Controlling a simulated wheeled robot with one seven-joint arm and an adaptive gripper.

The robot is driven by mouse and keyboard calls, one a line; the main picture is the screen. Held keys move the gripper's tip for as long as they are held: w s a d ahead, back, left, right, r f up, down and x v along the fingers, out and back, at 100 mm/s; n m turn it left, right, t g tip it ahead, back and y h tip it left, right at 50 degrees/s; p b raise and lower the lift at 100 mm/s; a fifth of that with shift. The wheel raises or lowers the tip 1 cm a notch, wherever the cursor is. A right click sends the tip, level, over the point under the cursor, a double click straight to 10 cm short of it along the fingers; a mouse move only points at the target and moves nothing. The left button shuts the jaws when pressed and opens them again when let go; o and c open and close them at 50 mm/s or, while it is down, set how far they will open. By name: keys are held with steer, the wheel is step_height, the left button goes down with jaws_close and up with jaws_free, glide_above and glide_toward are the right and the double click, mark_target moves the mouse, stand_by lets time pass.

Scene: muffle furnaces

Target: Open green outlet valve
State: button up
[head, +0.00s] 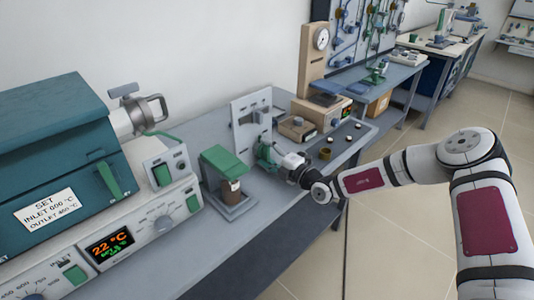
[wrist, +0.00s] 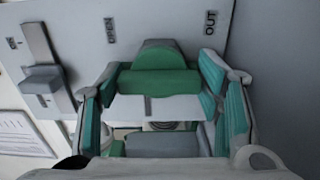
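The green outlet valve handle (wrist: 146,82) is a rounded green knob with a flat bar, in the middle of the wrist view. It sits on a grey panel (wrist: 170,30) marked OUT. My gripper (wrist: 161,88) has its teal-padded fingers spread, one on each side of the handle. I cannot tell if either finger touches it. In the head view my gripper (head: 270,155) is at the upright white panel (head: 240,117), and the handle there is hard to tell from the gripper.
A grey lever switch (wrist: 43,80) is on the panel's left. In the head view a green-topped stand (head: 224,160) is close to the gripper's left, and a teal furnace (head: 60,135) is further left. A beige box (head: 297,128) stands behind on the right.

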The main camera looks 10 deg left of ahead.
steer(key=shift+o, duration=0.8)
steer(key=shift+d, duration=0.1)
steer(key=v, duration=1.2)
